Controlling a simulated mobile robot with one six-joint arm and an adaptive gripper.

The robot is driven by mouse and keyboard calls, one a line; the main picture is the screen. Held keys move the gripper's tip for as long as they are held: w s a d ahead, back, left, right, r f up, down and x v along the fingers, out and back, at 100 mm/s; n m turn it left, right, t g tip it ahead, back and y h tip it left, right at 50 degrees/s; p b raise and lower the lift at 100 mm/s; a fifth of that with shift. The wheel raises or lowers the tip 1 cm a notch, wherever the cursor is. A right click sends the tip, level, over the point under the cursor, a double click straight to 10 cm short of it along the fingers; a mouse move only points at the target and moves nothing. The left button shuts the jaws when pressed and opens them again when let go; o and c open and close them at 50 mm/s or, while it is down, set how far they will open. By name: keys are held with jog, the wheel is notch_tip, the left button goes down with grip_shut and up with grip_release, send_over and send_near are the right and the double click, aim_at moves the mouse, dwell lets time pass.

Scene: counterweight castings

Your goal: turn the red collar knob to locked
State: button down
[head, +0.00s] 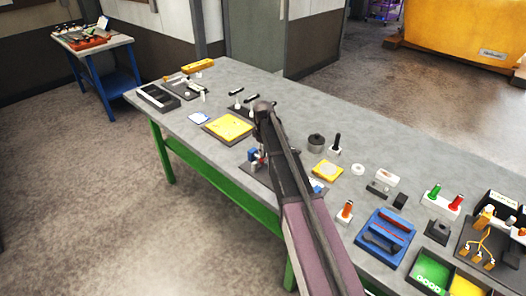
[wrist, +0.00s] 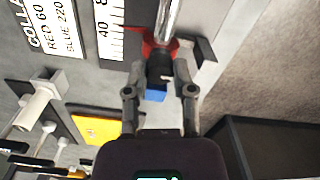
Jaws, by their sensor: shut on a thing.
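The red collar (wrist: 151,48) sits around a shiny metal rod (wrist: 167,18) in the wrist view. A dark knob (wrist: 159,66) stands out from it towards my wrist. My gripper (wrist: 160,72) has one finger on each side of this knob and is shut on it. A blue part (wrist: 155,95) shows just behind the fingers. In the head view my arm covers most of the collar, and a blue part (head: 253,155) shows at its left. I cannot read the knob's turn position.
A printed card (wrist: 53,25) with collar values and a scale (wrist: 109,30) lie beside the rod. The grey bench (head: 225,85) bears a yellow plate (head: 228,127), a dark round weight (head: 316,142) and a blue tray (head: 384,236). Open floor lies at the left.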

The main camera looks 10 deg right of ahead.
jog(key=shift+s+m, duration=0.1)
jog(key=shift+m, duration=0.3)
jog(key=m, duration=0.7)
jog(key=shift+m, duration=0.4)
jog(key=m, duration=0.4)
jog(key=shift+m, duration=0.3)
jog(key=m, duration=0.4)
jog(key=shift+m, duration=0.4)
jog(key=shift+c, duration=2.3)
grip_release()
